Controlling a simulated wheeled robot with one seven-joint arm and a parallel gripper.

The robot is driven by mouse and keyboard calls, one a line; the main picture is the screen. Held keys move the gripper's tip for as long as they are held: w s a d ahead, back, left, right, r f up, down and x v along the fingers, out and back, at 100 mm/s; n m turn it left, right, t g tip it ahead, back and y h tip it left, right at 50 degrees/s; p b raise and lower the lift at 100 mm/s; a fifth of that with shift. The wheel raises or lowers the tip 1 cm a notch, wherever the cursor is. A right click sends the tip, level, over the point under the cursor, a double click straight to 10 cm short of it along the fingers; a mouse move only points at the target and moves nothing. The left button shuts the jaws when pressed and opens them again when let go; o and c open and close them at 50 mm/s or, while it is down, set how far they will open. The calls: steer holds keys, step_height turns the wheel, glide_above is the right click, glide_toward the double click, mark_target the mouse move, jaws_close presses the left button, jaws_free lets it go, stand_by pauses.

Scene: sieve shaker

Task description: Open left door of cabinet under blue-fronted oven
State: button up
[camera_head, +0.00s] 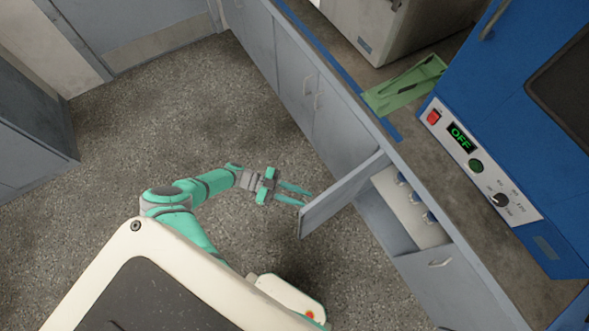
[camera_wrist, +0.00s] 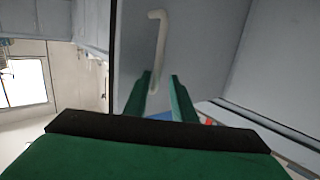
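The left door (camera_head: 338,197) of the cabinet under the blue-fronted oven (camera_head: 490,85) stands swung well out from the cabinet front. The cabinet's right door (camera_head: 455,285) is shut. My gripper (camera_head: 301,195) is beside the free edge of the left door, on its outer-face side. In the head view the handle is hidden.
Several jar-like items (camera_head: 414,197) stand on a shelf inside the open cabinet. Other grey cabinet doors (camera_head: 295,80) to the left are shut. A green object (camera_head: 405,85) lies on the counter. The speckled floor (camera_head: 230,110) behind the arm is clear.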

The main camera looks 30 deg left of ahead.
steer(key=s+d+r+h, duration=0.1)
steer(key=s+d+r, duration=0.3)
steer(key=s+r, duration=0.7)
steer(key=shift+s+d+r, duration=0.15)
steer(key=shift+s+d, duration=0.15)
steer(key=shift+s, duration=0.15)
